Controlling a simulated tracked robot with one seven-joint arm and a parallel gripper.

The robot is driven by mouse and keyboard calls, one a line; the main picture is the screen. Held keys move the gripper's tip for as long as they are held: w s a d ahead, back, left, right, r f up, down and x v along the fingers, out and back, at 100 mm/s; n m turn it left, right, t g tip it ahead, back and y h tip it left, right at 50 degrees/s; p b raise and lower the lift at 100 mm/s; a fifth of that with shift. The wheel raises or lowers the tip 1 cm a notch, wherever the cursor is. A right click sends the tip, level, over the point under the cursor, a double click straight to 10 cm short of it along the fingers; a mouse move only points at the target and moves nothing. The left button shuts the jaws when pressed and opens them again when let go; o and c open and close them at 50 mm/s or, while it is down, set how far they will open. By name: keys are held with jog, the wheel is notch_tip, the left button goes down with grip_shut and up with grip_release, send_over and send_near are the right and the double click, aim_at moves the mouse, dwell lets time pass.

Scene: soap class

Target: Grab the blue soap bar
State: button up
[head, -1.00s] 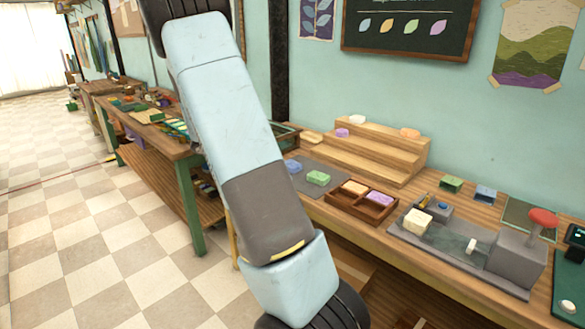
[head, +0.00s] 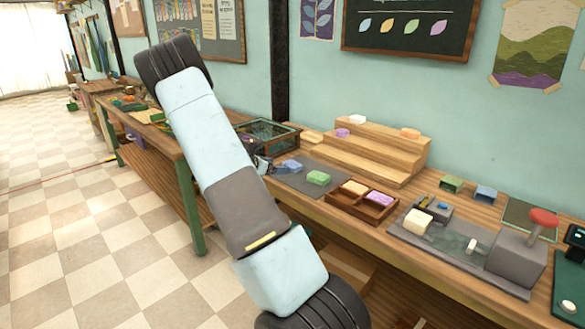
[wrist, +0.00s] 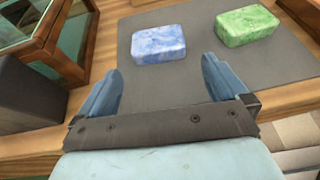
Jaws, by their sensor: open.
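The blue soap bar (wrist: 158,44) is a marbled blue block lying on a grey mat (wrist: 150,88) on the bench. It also shows in the head view (head: 291,166), at the left of the mat. My gripper (wrist: 160,78) is open in the wrist view, its two blue fingers spread apart. The soap lies a little beyond the fingertips, roughly in line with the gap between them, with nothing between the fingers. In the head view part of my gripper (head: 262,165) shows just left of the blue soap, mostly hidden behind my arm.
A green soap bar (wrist: 247,25) lies on the same mat, right of the blue one. A glass-topped wooden case (head: 268,132) stands to the left. A wooden tray (head: 338,201) with orange and purple soaps and a stepped wooden stand (head: 365,155) are to the right.

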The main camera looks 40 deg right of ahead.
aim_at(287, 165)
jog(key=shift+x, duration=3.3)
jog(key=shift+w+r, duration=0.15)
jog(key=shift+r, duration=0.05)
jog(key=c, duration=0.9)
